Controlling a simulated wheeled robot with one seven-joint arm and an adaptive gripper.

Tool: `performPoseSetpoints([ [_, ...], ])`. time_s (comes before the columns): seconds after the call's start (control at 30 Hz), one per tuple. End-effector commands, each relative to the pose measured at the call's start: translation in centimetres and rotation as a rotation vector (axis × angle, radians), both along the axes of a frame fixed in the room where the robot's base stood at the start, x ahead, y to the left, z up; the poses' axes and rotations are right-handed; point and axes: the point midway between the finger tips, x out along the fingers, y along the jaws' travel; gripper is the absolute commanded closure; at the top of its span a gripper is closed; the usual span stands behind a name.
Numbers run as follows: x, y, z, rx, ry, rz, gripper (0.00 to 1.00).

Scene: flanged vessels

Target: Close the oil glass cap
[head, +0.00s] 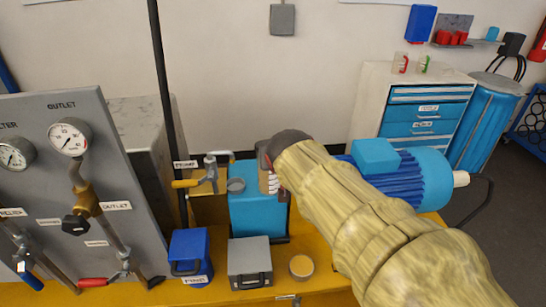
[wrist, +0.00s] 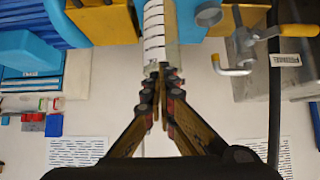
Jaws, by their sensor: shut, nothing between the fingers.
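The oil glass (head: 272,183) is a pale upright tube with dark scale marks, at the front of the blue pump housing (head: 257,214). In the wrist view, which is upside down, the glass (wrist: 154,35) runs down from the top edge to my fingertips. My gripper (wrist: 162,80) is shut and empty, its fingertips overlapping the glass's upper end. I cannot tell whether they touch it. In the head view, my arm and the dark gripper body cover the area just above the glass. The cap cannot be made out clearly; the fingers may hide it.
A grey round fitting (head: 236,185) and a valve with a yellow handle (head: 187,183) stand just left of the glass. The blue motor (head: 400,178) is on the right. A blue box (head: 190,254), a grey box (head: 249,261) and a round tan piece (head: 301,266) are in front.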

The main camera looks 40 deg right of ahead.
Motion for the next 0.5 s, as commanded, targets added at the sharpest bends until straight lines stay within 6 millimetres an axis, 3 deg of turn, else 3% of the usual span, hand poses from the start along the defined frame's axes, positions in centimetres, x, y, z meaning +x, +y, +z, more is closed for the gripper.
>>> performPoseSetpoints([
  [0.5,-0.70,0.10,-0.71,-0.001,-0.001,0.000,1.00],
])
